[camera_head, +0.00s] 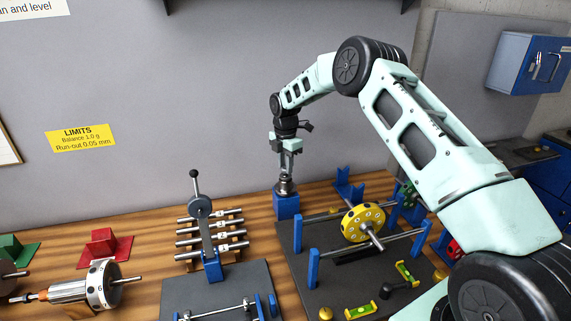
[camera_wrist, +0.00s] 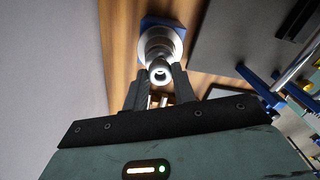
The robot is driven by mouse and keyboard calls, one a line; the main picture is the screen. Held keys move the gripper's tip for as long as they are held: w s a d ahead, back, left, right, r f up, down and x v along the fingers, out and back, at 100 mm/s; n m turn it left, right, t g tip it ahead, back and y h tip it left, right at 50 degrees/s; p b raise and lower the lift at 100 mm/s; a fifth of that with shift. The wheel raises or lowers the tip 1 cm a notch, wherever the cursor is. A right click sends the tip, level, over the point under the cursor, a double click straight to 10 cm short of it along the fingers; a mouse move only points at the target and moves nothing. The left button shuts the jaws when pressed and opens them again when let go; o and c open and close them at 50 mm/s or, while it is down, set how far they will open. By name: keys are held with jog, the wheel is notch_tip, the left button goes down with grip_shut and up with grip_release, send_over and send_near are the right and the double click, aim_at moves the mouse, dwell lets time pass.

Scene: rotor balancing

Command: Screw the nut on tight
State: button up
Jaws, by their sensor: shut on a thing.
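A blue block stand (camera_head: 287,207) stands on the wooden bench near the wall, left of the dark plate. A stepped, round metal fitting (camera_wrist: 160,42) sits upright on it. My gripper (camera_head: 286,178) points straight down over the stand. In the wrist view, its two fingers (camera_wrist: 159,76) close from either side on a small round metal piece with a bright centre at the top of the fitting, which looks to be the nut. The fingers partly hide the nut, so its thread and seating cannot be seen.
A dark plate (camera_head: 300,265) with blue posts, rails and a yellow rotor wheel (camera_head: 363,222) lies right of the stand. The wall (camera_head: 200,100) is close behind.

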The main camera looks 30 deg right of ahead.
jog(key=n, duration=0.3)
jog(key=n, duration=0.3)
jog(key=shift+p, duration=0.35)
jog(key=n, duration=0.4)
jog(key=shift+p, duration=0.35)
jog(key=n, duration=0.3)
jog(key=shift+n, duration=0.3)
